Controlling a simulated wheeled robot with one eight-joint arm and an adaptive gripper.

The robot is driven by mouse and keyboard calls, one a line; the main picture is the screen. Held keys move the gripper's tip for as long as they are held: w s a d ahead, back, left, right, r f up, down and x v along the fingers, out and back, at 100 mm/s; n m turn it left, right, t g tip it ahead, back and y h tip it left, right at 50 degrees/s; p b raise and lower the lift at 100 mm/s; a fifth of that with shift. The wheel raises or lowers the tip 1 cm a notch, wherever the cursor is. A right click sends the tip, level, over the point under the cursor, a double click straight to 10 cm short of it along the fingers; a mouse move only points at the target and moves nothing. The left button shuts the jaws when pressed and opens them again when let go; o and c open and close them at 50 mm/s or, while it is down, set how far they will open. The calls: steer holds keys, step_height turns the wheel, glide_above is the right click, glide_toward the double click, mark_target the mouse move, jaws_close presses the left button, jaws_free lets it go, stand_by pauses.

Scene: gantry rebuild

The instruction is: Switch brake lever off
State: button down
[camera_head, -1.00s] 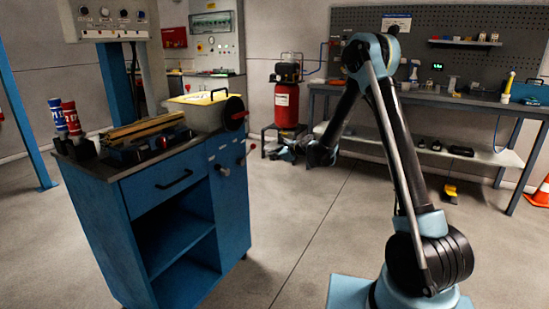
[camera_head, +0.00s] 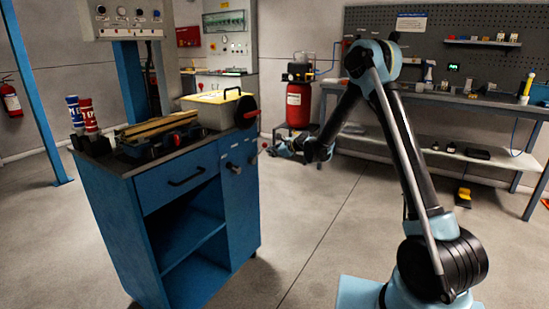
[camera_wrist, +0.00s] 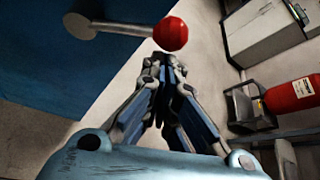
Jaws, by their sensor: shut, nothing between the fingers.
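The brake lever is a grey rod (camera_wrist: 120,27) with a red ball (camera_wrist: 170,33) at its end, on the side of the blue cabinet (camera_wrist: 60,70). In the head view, its small red ball (camera_head: 264,145) shows beside the cabinet's right side. My gripper (camera_wrist: 170,64) is shut and empty. In the wrist view, its fingertips are just below the red ball in the picture. A gap shows between them, and depth is hard to judge. In the head view, my gripper (camera_head: 276,150) is small, just right of the ball.
The blue cabinet (camera_head: 140,190) carries a vise (camera_head: 158,135), red and blue cans (camera_head: 82,115) and a light box (camera_head: 212,113). A red tank (camera_head: 298,103) stands behind my gripper. A workbench (camera_head: 440,100) runs along the back right. The floor between cabinet and arm is clear.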

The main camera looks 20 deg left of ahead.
mark_target(265, 145)
steer(key=shift+s+r+n+t, duration=0.3)
steer(key=shift+r+n+t, duration=0.1)
steer(key=shift+r, duration=0.15)
stand_by(0.5)
steer(key=s+r+n+t, duration=0.2)
steer(key=r+n, duration=0.1)
steer(key=shift+s+a+t, duration=0.3)
steer(key=shift+a+t, duration=0.1)
steer(key=shift+s+a+r+n+t+y, duration=0.1)
steer(key=shift+s+r+n+t+y, duration=0.15)
steer(key=shift+s+n, duration=0.3)
steer(key=shift+s+a+r+n+t+y, duration=0.15)
steer(key=shift+s+r+n+t, duration=0.15)
steer(key=shift+n, duration=0.35)
steer(key=shift+s+r, duration=0.2)
steer(key=shift+s, duration=0.45)
